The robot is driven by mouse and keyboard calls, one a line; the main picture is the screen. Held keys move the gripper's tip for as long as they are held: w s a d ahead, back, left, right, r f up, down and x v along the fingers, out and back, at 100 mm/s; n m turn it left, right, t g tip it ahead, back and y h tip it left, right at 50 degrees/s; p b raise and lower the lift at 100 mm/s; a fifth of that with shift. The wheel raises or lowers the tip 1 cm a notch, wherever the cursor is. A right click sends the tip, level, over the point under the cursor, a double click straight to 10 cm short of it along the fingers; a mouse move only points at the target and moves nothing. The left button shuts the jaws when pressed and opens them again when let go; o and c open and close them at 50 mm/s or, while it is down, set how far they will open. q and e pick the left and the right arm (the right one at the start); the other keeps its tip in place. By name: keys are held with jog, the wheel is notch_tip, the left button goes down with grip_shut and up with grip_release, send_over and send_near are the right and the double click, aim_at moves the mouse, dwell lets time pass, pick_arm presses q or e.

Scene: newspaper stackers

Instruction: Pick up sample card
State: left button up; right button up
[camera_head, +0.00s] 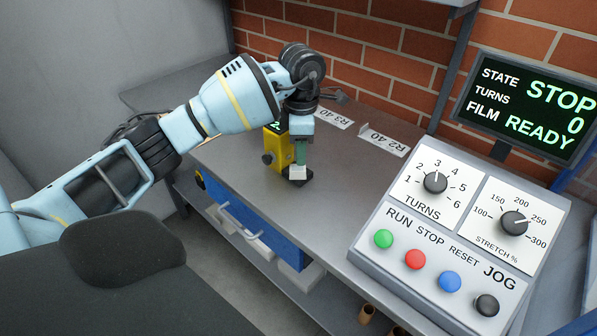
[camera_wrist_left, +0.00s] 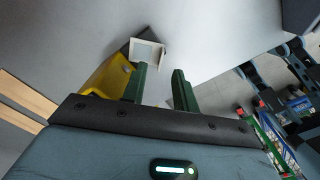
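A small white card (camera_head: 297,173), probably the sample card, shows beside a yellow device (camera_head: 278,150) on the grey bench. In the left wrist view, the white card (camera_wrist_left: 145,53) has a darker border and lies just beyond the fingertips, nearer the left finger. My left gripper (camera_head: 301,164) points down just above the card, close beside the yellow device. In the left wrist view, the left gripper's green fingers (camera_wrist_left: 158,72) are apart with nothing held between them. The fingers partly hide the device and the card's surroundings. My right gripper is not in view.
A control panel (camera_head: 440,240) and a screen reading STOP (camera_head: 530,105) stand at the right. A blue drawer (camera_head: 240,222) is under the bench edge. Bench space before the panel is clear.

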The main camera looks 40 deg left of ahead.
aim_at(298, 168)
pick_arm(q)
jog(key=shift+s+d+f, duration=0.1)
jog(key=shift+f, duration=2.7)
grip_shut()
